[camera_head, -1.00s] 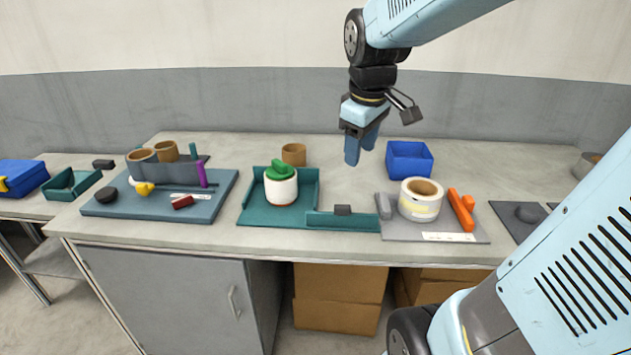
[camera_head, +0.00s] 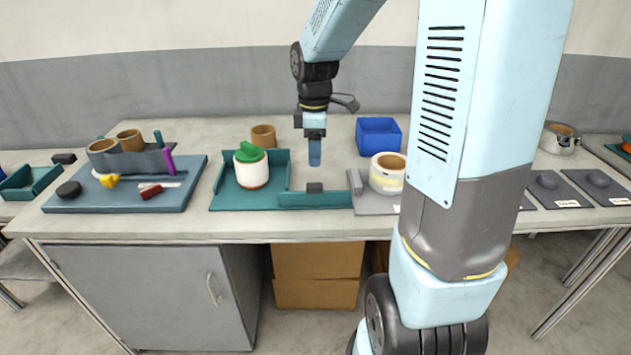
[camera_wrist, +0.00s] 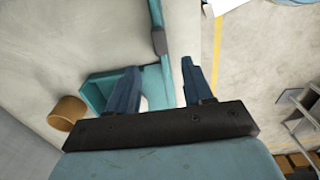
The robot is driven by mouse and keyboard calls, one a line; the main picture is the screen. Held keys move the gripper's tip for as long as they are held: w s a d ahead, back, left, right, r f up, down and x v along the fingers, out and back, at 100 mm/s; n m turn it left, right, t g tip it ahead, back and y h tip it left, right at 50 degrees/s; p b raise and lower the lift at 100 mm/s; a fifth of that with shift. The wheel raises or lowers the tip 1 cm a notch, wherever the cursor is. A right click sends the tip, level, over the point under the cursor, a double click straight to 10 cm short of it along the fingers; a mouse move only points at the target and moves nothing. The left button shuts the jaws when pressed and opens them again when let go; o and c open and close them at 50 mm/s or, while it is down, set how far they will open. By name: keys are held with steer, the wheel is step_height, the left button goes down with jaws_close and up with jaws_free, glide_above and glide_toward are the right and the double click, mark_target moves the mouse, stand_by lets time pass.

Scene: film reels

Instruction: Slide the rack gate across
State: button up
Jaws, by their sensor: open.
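The teal rack (camera_head: 228,195) lies on the bench, with walls at its back and right side. A long low teal gate (camera_head: 335,199) runs along the front edge and reaches right beyond the rack, its dark grey handle (camera_head: 314,188) on top. A white reel with a green top (camera_head: 251,172) stands in the rack. My gripper (camera_head: 315,163) is above and behind the handle, pointing down, apart from it. In the wrist view my gripper (camera_wrist: 160,80) is open and empty. The handle (camera_wrist: 158,42) lies ahead, between the finger lines, and the rack (camera_wrist: 95,92) is partly hidden by a finger.
A brown ring (camera_head: 263,136) and a blue bin (camera_head: 378,136) stand behind. A grey mat holding a white roll (camera_head: 387,174) adjoins the gate's right end. A blue-grey board (camera_head: 120,195) with several items lies left. My arm hides part of the right bench.

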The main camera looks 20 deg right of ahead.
mark_target(314, 185)
step_height(314, 185, down, 10)
steer(key=shift+r, duration=0.2)
stand_by(0.3)
jaws_close()
stand_by(0.4)
